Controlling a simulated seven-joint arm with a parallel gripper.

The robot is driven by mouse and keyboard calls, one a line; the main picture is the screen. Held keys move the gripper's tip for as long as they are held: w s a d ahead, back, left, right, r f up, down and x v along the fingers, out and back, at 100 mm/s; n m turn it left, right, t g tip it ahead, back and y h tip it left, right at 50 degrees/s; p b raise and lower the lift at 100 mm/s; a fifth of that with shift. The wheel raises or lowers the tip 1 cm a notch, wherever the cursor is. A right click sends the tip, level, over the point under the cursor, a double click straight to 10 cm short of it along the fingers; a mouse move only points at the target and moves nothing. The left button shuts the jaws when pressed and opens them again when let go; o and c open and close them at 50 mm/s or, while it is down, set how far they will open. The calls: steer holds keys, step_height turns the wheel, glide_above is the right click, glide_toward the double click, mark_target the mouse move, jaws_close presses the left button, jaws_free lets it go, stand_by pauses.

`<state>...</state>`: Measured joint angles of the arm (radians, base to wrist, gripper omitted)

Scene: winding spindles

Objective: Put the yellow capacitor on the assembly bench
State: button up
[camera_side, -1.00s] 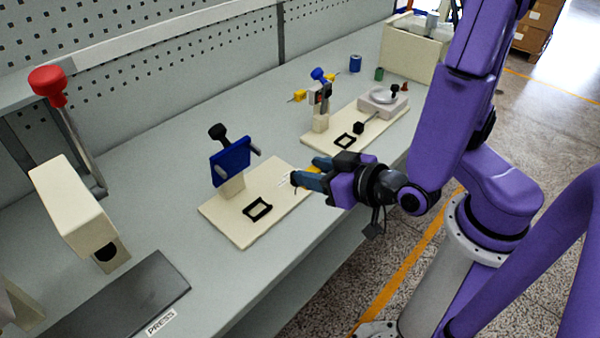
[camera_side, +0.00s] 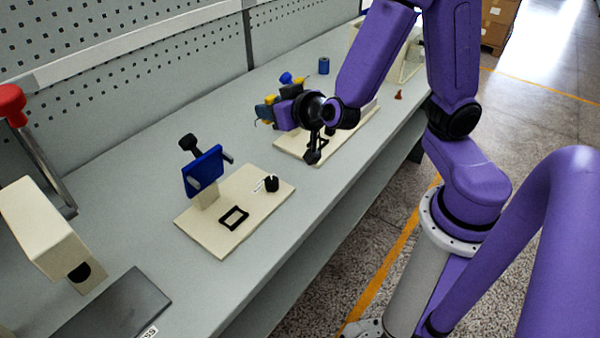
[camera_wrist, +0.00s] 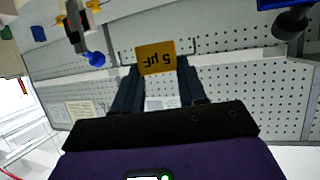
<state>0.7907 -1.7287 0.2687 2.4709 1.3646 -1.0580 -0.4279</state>
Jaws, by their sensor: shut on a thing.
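The yellow capacitor (camera_wrist: 156,57) is a flat yellow block with upside-down "5 µF" lettering, held between the two dark fingertips in the wrist view. My gripper (camera_side: 263,112) is shut on it. In the side view my gripper is above the bench near the far cream plate, and the capacitor is hard to separate from the fingers and other yellow parts. The assembly bench is the long grey-topped surface (camera_side: 130,195) along the pegboard wall.
The near cream plate (camera_side: 215,236) carries a blue winding fixture (camera_side: 203,172), a black frame (camera_side: 234,217) and a black knob (camera_side: 272,184). The far cream plate (camera_side: 350,130) is partly behind my arm. A blue spool (camera_side: 324,65) stands behind. A red-knobbed press (camera_side: 12,100) is at left.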

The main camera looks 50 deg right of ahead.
steer(key=w+d+r, duration=0.2)
steer(key=w+d, duration=0.1)
steer(key=d, duration=0.2)
steer(key=shift+m+h, duration=0.3)
steer(key=shift+h, duration=0.1)
steer(key=shift+a, duration=0.1)
steer(key=s+a+f+n+y, duration=0.1)
steer(key=s+a+f+y, duration=0.1)
steer(key=s+a, duration=0.5)
steer(key=s+a+f+n+y, duration=0.2)
steer(key=s+a+f, duration=0.2)
steer(key=s+a, duration=0.3)
steer(key=shift+s, duration=1.5)
steer(key=shift+w, duration=0.1)
